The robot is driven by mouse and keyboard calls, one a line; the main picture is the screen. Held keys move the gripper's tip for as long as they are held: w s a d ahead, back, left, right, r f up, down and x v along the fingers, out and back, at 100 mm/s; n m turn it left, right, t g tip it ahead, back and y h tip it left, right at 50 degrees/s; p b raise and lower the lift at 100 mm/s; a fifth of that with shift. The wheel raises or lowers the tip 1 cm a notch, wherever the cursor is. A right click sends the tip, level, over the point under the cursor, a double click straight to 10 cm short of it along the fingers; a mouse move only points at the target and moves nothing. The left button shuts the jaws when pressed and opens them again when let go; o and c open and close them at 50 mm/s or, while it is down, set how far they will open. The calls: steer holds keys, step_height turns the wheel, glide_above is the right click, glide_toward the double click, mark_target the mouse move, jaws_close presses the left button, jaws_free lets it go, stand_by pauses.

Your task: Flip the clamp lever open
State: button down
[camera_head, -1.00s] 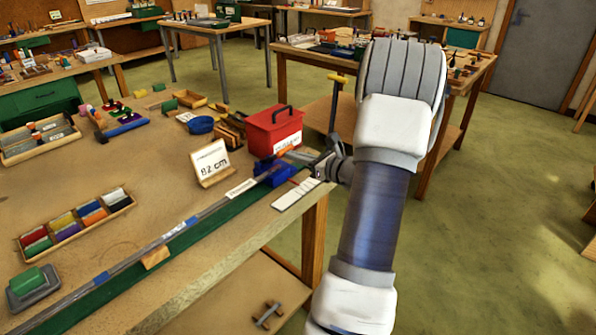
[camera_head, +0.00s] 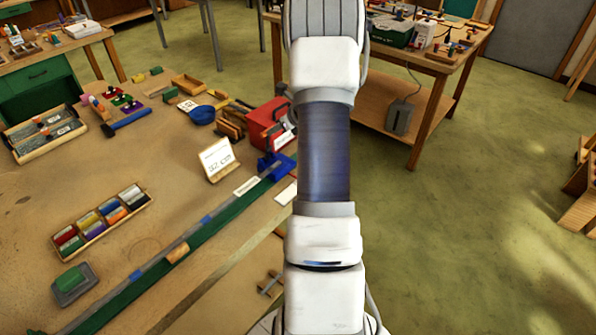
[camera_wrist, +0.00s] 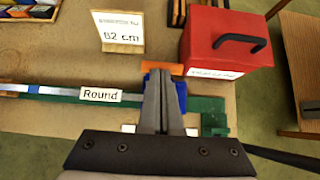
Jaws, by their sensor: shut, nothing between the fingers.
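The blue clamp (camera_wrist: 181,92) sits at the right end of the green rail (camera_wrist: 42,97) in the wrist view. An orange bar, apparently its lever (camera_wrist: 177,69), lies across the clamp's far side. My gripper (camera_wrist: 165,76) is shut and empty, with its fingertips over the clamp and lever. The fingers hide the middle of both, and I cannot tell whether they touch. In the head view the clamp (camera_head: 280,165) shows just left of my arm, which hides my gripper. The lever's angle is hard to judge.
A red box (camera_wrist: 226,45) with a black handle stands close behind the clamp. A "62 cm" sign (camera_wrist: 117,32) and a "Round" label (camera_wrist: 101,95) are to its left. The workbench (camera_head: 130,190) ends just right of the clamp, with green floor beyond.

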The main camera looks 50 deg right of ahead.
steer(key=shift+w+a+r, duration=0.1)
steer(key=shift+w+r, duration=0.15)
steer(key=shift+w, duration=0.75)
steer(key=shift+s, duration=0.1)
steer(key=v, duration=1.3)
